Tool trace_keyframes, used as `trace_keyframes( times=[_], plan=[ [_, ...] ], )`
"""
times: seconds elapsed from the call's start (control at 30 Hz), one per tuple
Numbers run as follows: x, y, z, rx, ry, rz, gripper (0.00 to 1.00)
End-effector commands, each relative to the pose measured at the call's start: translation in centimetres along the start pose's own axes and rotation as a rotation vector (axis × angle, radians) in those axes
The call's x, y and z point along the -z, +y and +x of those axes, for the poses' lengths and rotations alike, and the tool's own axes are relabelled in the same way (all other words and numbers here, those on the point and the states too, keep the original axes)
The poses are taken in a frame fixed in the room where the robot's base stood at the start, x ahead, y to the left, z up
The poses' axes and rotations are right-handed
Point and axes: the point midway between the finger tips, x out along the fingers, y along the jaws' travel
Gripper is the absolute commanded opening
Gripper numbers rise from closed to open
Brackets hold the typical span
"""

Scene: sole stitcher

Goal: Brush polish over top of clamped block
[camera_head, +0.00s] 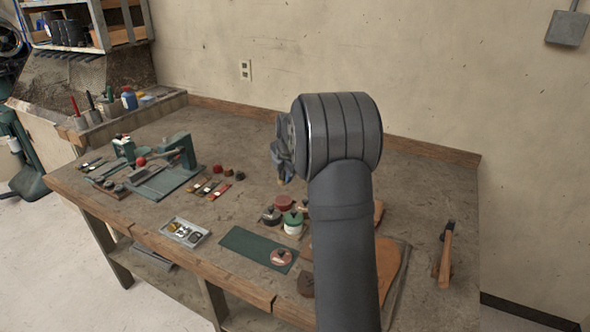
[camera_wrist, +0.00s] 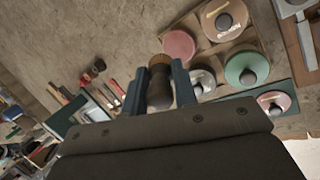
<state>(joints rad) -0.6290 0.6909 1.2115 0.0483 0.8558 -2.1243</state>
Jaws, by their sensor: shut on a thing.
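My gripper (camera_head: 283,152) is raised over the middle of the workbench, partly hidden by my own wrist in the head view. In the wrist view its two blue-grey fingers (camera_wrist: 160,86) are shut on a brush (camera_wrist: 159,72) with a brown wooden part and a dark rounded end. A green clamp fixture (camera_head: 172,172) with a red knob stands on the bench to the left, well apart from the gripper. I cannot clearly make out the block in its jaws. Round polish tins, including a green-lidded one (camera_head: 292,220), stand below the gripper; it also shows in the wrist view (camera_wrist: 246,70).
A green mat (camera_head: 240,243) with one round tin lies at the front, beside a small tray (camera_head: 186,232) of parts. Small coloured pieces lie right of the clamp. A hammer (camera_head: 446,255) lies at the right. The back of the bench is clear.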

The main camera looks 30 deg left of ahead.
Motion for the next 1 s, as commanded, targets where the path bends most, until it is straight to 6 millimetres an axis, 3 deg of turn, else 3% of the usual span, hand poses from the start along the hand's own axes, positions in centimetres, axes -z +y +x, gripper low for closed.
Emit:
trace_keyframes(
  times=[0.5, 1.0],
  plan=[
    [0.7, -1.6, 4.5, 0.002, 0.0, 0.001, 0.03],
    [0.9, -1.9, 5.3, 0.001, 0.0, 0.001, 0.03]
  ],
)
